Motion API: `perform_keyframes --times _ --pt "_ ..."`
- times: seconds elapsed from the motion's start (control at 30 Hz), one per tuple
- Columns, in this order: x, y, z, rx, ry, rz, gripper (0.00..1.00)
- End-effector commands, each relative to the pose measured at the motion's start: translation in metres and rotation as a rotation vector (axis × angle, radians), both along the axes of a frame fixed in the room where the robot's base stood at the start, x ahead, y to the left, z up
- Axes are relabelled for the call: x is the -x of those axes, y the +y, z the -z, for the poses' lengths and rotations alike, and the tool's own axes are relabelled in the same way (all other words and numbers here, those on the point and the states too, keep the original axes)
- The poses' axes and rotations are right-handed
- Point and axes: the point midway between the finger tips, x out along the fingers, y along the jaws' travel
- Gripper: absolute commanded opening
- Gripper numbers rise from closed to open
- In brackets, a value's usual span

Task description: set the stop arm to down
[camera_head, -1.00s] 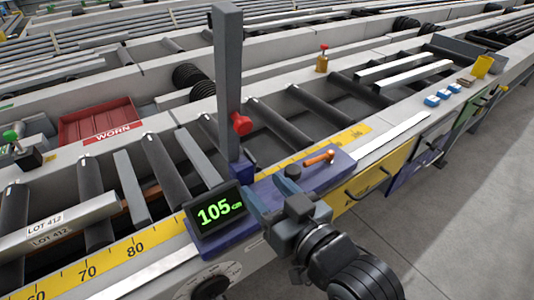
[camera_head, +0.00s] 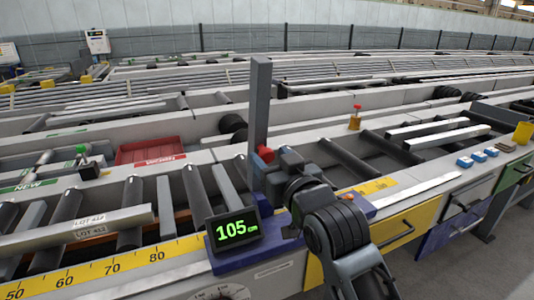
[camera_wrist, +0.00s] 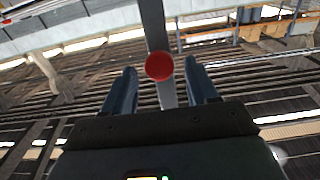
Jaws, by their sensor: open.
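The stop arm (camera_head: 259,100) is a grey bar that stands upright from the blue carriage (camera_head: 232,259) in the head view. Its red knob (camera_head: 266,153) is partly hidden behind my gripper (camera_head: 270,172). In the wrist view the round red knob (camera_wrist: 159,66) shows in the gap between the two open fingers, with the stop arm (camera_wrist: 153,25) running up behind it. My gripper (camera_wrist: 161,74) is open and faces the knob. I see no finger closed on it, and cannot tell how deep between the fingers it sits.
A display (camera_head: 236,229) reads 105 cm beside a yellow scale (camera_head: 120,263). An orange handle (camera_head: 347,196) is mostly hidden by my arm. A labelled bar (camera_head: 90,228) lies on the rollers at left. A red tray (camera_head: 150,150) stands behind.

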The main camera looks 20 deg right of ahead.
Motion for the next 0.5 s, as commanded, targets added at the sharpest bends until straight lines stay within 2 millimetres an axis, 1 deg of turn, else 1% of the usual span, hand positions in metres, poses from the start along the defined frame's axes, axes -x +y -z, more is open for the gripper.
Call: perform_keyframes --times 0.03,0.1,0.2,0.3,0.5 --pt "-0.008 0.0 -0.002 0.002 -0.001 0.0 0.58" --pt "-0.016 0.0 -0.001 0.002 0.001 0.001 0.58" --pt "-0.025 0.0 -0.001 0.002 0.0 0.0 0.58" --pt "-0.03 0.0 0.0 0.001 0.0 0.0 0.58" --pt "-0.031 0.0 0.0 0.001 0.0 0.0 0.58"
